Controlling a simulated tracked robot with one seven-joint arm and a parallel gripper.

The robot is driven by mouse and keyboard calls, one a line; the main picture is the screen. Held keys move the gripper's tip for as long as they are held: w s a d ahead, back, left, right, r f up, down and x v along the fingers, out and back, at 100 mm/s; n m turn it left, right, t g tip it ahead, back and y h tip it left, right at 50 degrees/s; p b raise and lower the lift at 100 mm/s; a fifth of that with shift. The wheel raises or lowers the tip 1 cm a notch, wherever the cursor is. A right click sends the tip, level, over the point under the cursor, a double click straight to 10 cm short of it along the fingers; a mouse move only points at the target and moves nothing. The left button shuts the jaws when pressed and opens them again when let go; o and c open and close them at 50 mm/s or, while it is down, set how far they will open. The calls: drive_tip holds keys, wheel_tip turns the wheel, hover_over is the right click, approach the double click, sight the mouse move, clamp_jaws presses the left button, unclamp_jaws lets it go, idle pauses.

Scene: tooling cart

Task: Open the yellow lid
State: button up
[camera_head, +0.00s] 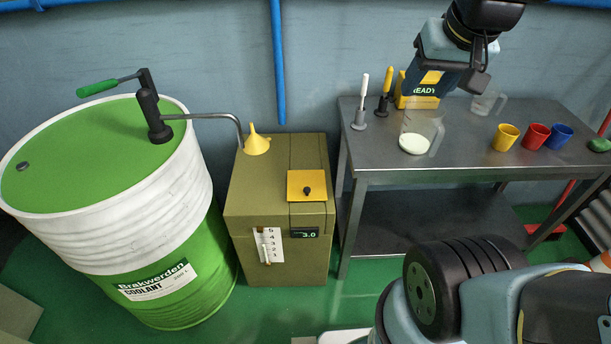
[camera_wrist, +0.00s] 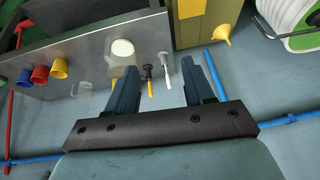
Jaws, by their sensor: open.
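The yellow lid (camera_head: 307,186) is a flat square plate with a small black knob. It lies flat on the top of an olive metal box (camera_head: 280,215), at the box's right front part, and looks closed. An edge of the lid also shows at the top of the wrist view (camera_wrist: 190,8). My gripper (camera_wrist: 163,80) is open and empty, with its two blue-grey fingers apart in the wrist view. In the head view my wrist is up over the back of the steel table, right of and well away from the lid. The fingertips are hard to make out there.
A yellow funnel (camera_head: 257,141) stands on the box's back left, under the bent spout of a pump on the green and white drum (camera_head: 95,190). The steel table (camera_head: 460,160) holds a jug (camera_head: 420,130), brushes and several cups. Space above the lid is clear.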

drive_tip(key=w+a+f+m+g+y, duration=0.15)
drive_tip(key=w+a+f, duration=0.3)
drive_tip(key=w, duration=0.55)
drive_tip(key=m+g+h, duration=0.2)
drive_tip(key=m+g, duration=0.2)
drive_tip(key=m, duration=0.3)
hover_over(307, 188)
wheel_tip(307, 188, down, 30)
wheel_tip(307, 188, down, 14)
drive_tip(key=shift+s+f, duration=0.1)
drive_tip(key=shift+f, duration=0.05)
clamp_jaws()
